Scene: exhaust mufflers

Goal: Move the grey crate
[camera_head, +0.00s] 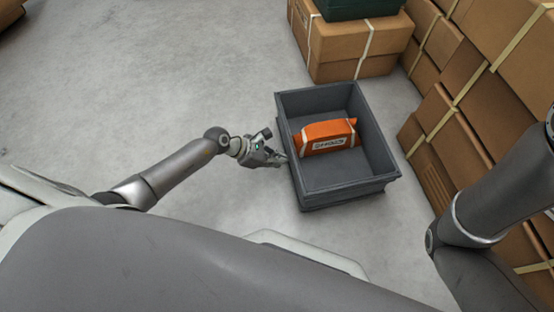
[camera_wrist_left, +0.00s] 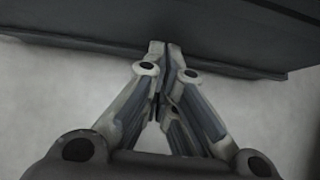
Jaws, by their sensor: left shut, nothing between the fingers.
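The grey crate (camera_head: 346,188) stands on the floor in front of me, open at the top. An orange wrapped package (camera_head: 328,136) with a white label and pale straps lies inside it, toward the crate's far half. My left gripper (camera_head: 284,160) is at the crate's left wall. In the left wrist view my left gripper (camera_wrist_left: 165,48) is shut, with its fingertips together in front of the dark crate wall (camera_wrist_left: 230,32). I cannot tell whether the tips touch the wall. My right arm enters at the right, but its gripper is outside the view.
Cardboard boxes (camera_head: 352,45) stand just behind the crate, with a dark green bin (camera_head: 358,8) on top. A wall of stacked strapped boxes (camera_head: 462,110) runs along the right. The grey floor (camera_head: 130,85) to the left is clear.

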